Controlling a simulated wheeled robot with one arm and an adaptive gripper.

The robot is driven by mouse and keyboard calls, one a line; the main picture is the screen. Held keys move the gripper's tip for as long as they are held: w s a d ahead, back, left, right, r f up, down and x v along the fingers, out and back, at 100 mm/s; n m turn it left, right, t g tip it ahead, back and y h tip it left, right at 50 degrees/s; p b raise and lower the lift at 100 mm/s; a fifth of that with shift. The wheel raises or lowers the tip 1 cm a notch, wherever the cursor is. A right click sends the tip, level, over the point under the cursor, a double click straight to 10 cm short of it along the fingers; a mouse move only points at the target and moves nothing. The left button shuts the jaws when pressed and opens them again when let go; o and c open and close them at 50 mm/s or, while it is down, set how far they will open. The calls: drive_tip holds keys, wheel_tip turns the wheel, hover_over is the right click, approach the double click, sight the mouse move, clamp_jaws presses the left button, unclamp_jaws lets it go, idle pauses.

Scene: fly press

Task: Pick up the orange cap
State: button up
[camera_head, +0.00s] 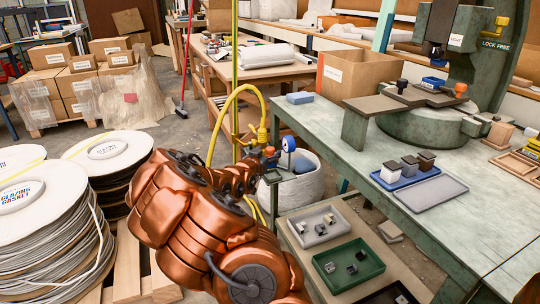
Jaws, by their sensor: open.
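The orange cap (461,88) is a small upright piece on the dark plate of the press, near the plate's right end, at the upper right. My copper arm fills the lower middle. My gripper (291,172) seems to be the small dark and grey part past the wrist, left of the bench edge; its fingers are too small and partly covered to make out clearly. It is well apart from the orange cap, which is farther back and to the right.
The green press (465,60) stands on the green bench (425,228). Cable reels (40,200) stand left.

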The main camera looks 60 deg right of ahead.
sight(268, 150)
drive_tip(key=shift+w+b+x, duration=0.1)
drive_tip(key=shift+b+x, duration=0.05)
drive_tip(key=shift+x, duration=0.7)
drive_tip(key=shift+w+b+x, duration=0.15)
drive_tip(key=shift+x, duration=0.7)
drive_tip(key=c, duration=1)
drive_tip(key=shift+o, duration=0.2)
drive_tip(key=shift+r, duration=0.15)
